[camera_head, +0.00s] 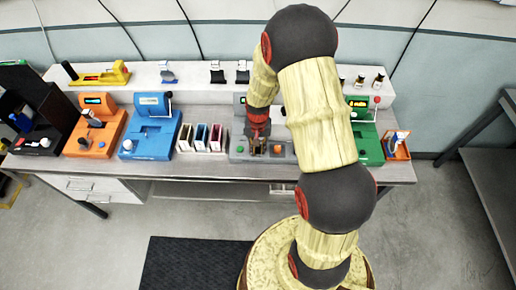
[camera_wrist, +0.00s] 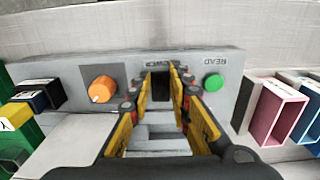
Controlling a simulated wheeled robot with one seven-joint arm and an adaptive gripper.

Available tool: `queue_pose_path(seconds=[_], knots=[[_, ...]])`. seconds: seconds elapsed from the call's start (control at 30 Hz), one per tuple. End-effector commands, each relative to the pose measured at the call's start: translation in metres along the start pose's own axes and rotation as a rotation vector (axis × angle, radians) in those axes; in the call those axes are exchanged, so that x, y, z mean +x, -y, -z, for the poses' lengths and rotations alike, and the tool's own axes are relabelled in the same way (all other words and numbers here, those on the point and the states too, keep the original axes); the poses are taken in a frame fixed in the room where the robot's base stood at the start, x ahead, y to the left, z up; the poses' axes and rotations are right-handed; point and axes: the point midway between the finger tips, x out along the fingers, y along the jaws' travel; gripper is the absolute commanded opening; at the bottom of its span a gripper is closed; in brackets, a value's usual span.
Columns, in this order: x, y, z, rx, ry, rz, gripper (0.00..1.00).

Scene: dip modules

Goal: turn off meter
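The meter is a grey unit (camera_head: 239,157) in the middle of the bench. In the wrist view its grey front panel (camera_wrist: 228,104) shows upside down. It has an orange knob (camera_wrist: 101,89), a green button (camera_wrist: 212,82) marked READ, and a dark power switch (camera_wrist: 160,84) under a partly covered label. My gripper (camera_wrist: 161,76) is open, its two fingers apart on either side of the switch. I cannot tell whether the fingers touch it, or which way it is set. In the head view my gripper (camera_head: 262,143) is over the meter's front, and my arm hides the meter's right part.
A blue unit (camera_head: 152,140) and an orange unit (camera_head: 94,137) stand to the left. Small coloured boxes (camera_head: 201,137) stand close beside the meter. A green unit (camera_head: 368,146) and an orange bin (camera_head: 397,146) are to the right. A shelf (camera_head: 133,82) runs behind.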

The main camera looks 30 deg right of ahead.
Motion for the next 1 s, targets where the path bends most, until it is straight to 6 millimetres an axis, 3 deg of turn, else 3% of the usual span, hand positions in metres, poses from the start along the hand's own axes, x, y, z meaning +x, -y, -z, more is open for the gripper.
queue_pose_path(seconds=[0.3, 0.57, 1.0], knots=[[-0.0001, 0.0001, 0.0, 0.0, 0.0, 0.0, 0.0], [-0.001, -0.0002, 0.0017, 0.003, 0.03, -0.002, 0.0], [-0.0031, 0.0, 0.0081, 0.001, 0.25, -0.001, 0.0]])
